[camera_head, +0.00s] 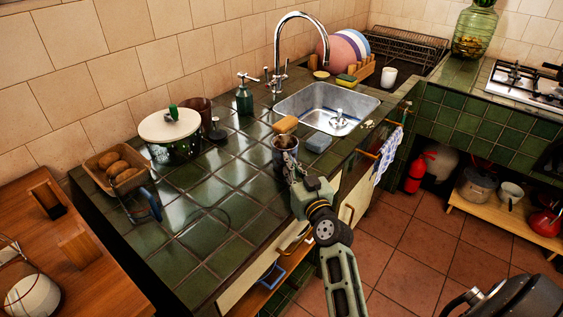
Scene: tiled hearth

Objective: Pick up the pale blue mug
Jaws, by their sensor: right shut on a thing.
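My right gripper (290,164) reaches up from the lower right and is shut on the near right side of the mug. The fingers hide part of the mug, and I cannot tell whether its base is touching the tiles. My left gripper is not in view.
A tan sponge or brush (286,124) and a grey-blue block (319,142) are close behind the mug. The sink (350,99) lies beyond. A lidded pot (170,128), a basket of bread (115,168) and a dark blue object (146,204) stand left. Tiles front left are clear.

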